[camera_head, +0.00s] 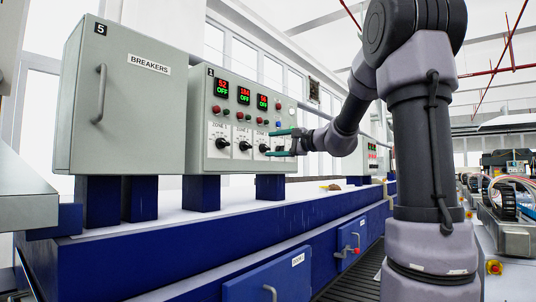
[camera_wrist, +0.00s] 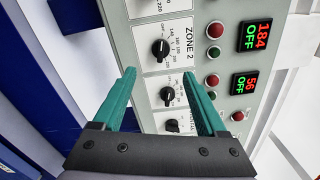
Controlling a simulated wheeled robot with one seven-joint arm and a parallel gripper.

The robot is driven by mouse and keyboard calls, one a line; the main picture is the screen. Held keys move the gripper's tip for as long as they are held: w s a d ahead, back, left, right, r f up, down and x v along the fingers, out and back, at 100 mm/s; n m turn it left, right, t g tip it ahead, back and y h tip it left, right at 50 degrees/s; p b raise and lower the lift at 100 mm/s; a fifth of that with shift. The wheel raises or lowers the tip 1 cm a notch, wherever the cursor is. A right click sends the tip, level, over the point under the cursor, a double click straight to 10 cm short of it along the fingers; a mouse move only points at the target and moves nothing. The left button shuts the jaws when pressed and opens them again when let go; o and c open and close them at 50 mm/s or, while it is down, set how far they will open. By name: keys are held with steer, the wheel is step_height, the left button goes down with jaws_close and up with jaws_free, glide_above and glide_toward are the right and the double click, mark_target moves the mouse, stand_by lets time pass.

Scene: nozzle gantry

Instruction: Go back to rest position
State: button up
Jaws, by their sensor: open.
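My gripper (camera_head: 287,142) is open at the end of my outstretched arm, in front of the lower right part of the zone control panel (camera_head: 202,168). In the wrist view, the two green fingers of my gripper (camera_wrist: 160,95) stand wide apart around a black rotary knob (camera_wrist: 168,96). I cannot tell whether they touch it. The ZONE 2 knob (camera_wrist: 160,49) sits just beyond the fingertips. The displays on the panel read 52, 184 and 56, each with OFF below.
A grey BREAKERS cabinet (camera_head: 140,105) with a handle stands left of the panel. Both stand on blue legs above a white-topped blue bench (camera_head: 150,255). A small yellow and brown item (camera_head: 333,187) lies on the bench. Machinery (camera_head: 510,205) stands at the right.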

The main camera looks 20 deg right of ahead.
steer(key=s+a+f+n+g+h, duration=0.1)
steer(key=s+a+f+n+g, duration=0.2)
steer(key=s+f, duration=0.35)
steer(key=s+a+f+n+g+h, duration=0.1)
steer(key=s+a+f+n+g, duration=0.2)
steer(key=s, duration=0.7)
steer(key=s+d+f+n+g+h, duration=0.1)
steer(key=s+d+f+n+h, duration=0.2)
steer(key=s+f, duration=0.7)
steer(key=shift+s+d+h, duration=1.15)
steer(key=shift+s+h, duration=0.65)
steer(key=shift+h, duration=0.1)
